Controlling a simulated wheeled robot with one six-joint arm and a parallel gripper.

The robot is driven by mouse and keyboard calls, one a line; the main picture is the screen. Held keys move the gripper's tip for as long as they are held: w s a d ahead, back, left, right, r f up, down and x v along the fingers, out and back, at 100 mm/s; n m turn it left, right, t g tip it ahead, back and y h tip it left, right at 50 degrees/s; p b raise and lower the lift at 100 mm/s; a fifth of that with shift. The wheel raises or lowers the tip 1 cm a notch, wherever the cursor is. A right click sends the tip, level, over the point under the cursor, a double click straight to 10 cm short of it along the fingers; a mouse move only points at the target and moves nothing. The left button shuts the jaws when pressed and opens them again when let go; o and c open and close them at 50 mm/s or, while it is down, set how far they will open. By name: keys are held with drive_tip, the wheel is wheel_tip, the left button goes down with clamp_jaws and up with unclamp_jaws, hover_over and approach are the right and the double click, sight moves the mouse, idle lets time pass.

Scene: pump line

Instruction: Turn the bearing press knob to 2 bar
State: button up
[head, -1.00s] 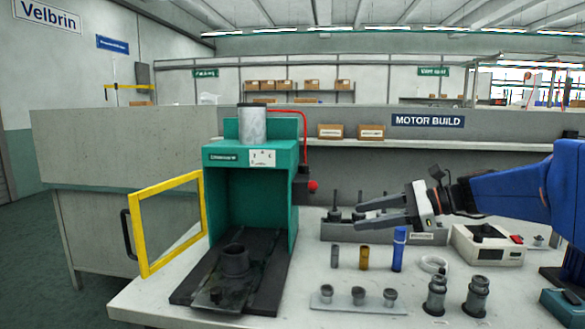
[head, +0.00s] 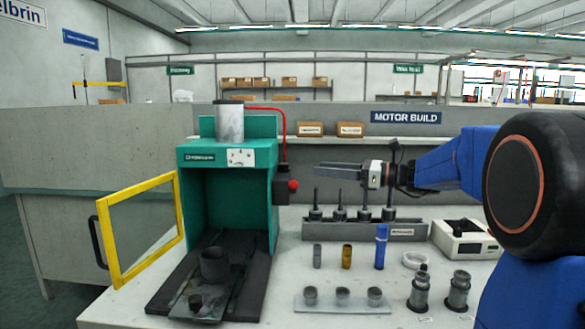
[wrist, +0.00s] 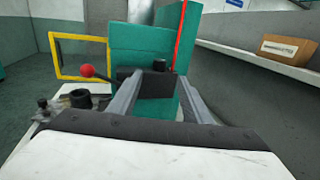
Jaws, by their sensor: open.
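The green bearing press (head: 258,215) stands at the left of the bench, with its yellow-framed guard (head: 112,235) swung open. In the wrist view this dark box (wrist: 143,87) has a short black knob (wrist: 159,65) on top and the red ball (wrist: 87,71) to the left. No bar reading is legible.
A red hose (head: 285,125) rises behind the box. Below my gripper stand a grey rack with black tools (head: 365,231), small cylinders, a blue tube (head: 381,247) and a tray of cups (head: 343,303). A white device (head: 464,240) is at the right.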

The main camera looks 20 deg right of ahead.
sight(288, 166)
drive_tip(key=x, duration=1)
drive_tip(key=shift+w+a, duration=0.2)
drive_tip(key=shift+a, duration=0.1)
drive_tip(key=shift+f, duration=0.1)
drive_tip(key=shift+c, duration=0.7)
drive_tip(key=c, duration=0.9)
